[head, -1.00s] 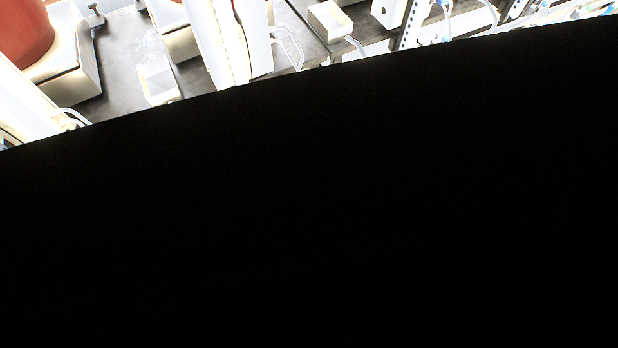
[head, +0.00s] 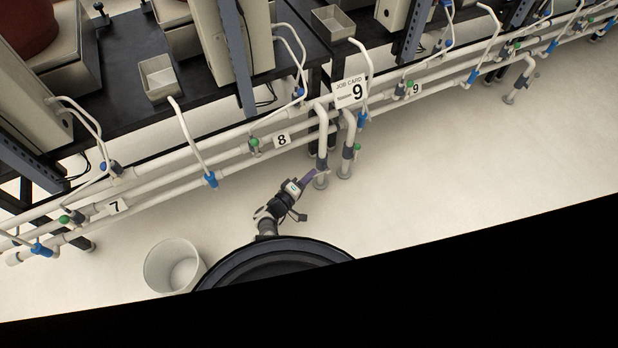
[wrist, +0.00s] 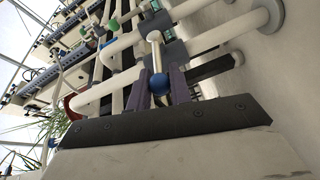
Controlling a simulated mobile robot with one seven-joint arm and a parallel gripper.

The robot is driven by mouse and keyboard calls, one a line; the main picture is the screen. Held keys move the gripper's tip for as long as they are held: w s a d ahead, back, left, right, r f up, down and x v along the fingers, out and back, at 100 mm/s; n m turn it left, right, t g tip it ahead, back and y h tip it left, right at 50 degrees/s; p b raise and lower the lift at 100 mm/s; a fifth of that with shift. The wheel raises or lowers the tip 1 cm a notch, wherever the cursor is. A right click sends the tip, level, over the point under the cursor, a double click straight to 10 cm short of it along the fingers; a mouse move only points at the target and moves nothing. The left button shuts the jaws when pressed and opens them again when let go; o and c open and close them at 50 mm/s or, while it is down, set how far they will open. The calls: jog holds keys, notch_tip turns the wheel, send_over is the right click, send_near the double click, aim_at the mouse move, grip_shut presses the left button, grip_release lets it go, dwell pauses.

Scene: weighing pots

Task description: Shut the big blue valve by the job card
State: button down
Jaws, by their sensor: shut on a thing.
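My gripper (head: 310,175) is low by the bent pipes, below and left of the card. In the wrist view my gripper's purple fingers (wrist: 163,85) are shut on a blue ball knob (wrist: 159,86) with a pale lever (wrist: 155,50) rising from it. The knob is hidden in the head view, so I cannot tell which valve it belongs to.
White pipes with several blue and green valves run along the black bench. Number tags 8 (head: 282,140) and 7 (head: 117,206) mark them. Bent pipes (head: 347,150) go down to the floor beside my gripper. A white bin (head: 172,266) stands at lower left. Floor at right is clear.

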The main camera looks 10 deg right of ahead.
jog(key=c, duration=1.3)
grip_release()
jog(key=shift+a, duration=0.1)
jog(key=p+v, duration=0.3)
jog(key=v, duration=1)
jog(key=shift+s+a+p, duration=0.25)
jog(key=shift+s+p, duration=0.05)
jog(key=shift+c, duration=0.3)
